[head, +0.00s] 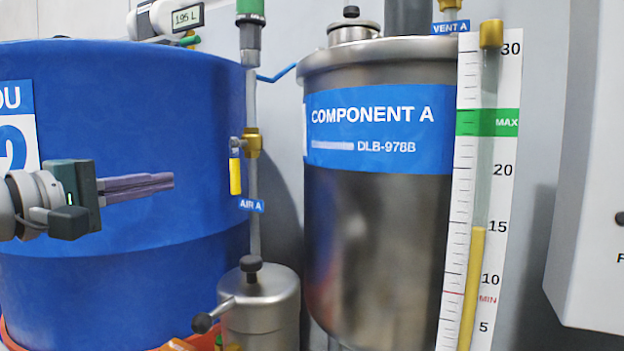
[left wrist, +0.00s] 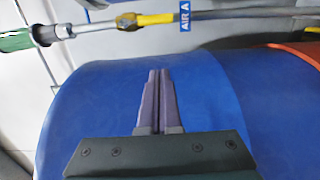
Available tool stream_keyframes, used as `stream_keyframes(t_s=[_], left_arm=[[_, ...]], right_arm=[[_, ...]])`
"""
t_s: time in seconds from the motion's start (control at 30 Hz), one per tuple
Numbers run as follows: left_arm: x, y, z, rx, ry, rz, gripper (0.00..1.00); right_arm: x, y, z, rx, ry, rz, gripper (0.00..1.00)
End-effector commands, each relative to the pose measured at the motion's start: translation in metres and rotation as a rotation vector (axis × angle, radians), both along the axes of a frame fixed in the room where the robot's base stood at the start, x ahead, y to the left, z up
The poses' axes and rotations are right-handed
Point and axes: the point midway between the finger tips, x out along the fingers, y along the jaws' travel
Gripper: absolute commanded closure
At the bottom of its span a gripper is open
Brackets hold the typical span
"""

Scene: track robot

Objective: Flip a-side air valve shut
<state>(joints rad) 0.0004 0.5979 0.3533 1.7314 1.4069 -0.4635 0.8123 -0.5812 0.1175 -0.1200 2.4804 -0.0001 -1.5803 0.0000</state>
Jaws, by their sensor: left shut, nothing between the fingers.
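The a-side air valve (head: 252,143) is a brass body on a thin vertical pipe between the blue drum and the steel tank. Its yellow handle (head: 235,177) hangs down, roughly in line with the pipe. A blue AIR A tag (head: 251,205) sits just below. My left gripper (head: 172,181) is shut and empty, in front of the blue drum, left of the handle and apart from it. In the left wrist view the shut fingers (left wrist: 159,72) point up toward the yellow handle (left wrist: 158,18), with a gap between. My right gripper does not show.
The large blue drum (head: 130,240) fills the left. The steel COMPONENT A tank (head: 375,240) and its level gauge (head: 475,190) stand right of the pipe. A small steel canister (head: 262,310) with a black-knobbed lever stands below. A grey box (head: 590,200) is at far right.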

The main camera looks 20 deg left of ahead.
Motion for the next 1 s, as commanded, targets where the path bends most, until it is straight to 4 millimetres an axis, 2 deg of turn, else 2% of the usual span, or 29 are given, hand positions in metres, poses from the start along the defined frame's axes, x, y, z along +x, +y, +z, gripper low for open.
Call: stream_keyframes(t_s=[0.1, 0.3, 0.4, 0.6, 1.0], left_arm=[[0.023, -0.003, 0.000, -0.002, -0.004, 0.000, 1.00], [0.055, -0.007, 0.000, 0.000, -0.003, 0.000, 1.00], [0.056, -0.025, 0.003, -0.003, 0.001, -0.003, 1.00], [0.058, -0.044, 0.001, -0.001, 0.001, -0.002, 1.00], [0.058, -0.047, 0.000, 0.000, 0.001, 0.000, 1.00]], right_arm=[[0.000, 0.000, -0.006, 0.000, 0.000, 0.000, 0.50], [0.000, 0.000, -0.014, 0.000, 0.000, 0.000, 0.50], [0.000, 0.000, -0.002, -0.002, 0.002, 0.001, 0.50], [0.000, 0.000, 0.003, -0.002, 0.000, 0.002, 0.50], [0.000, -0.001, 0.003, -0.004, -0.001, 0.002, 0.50]])
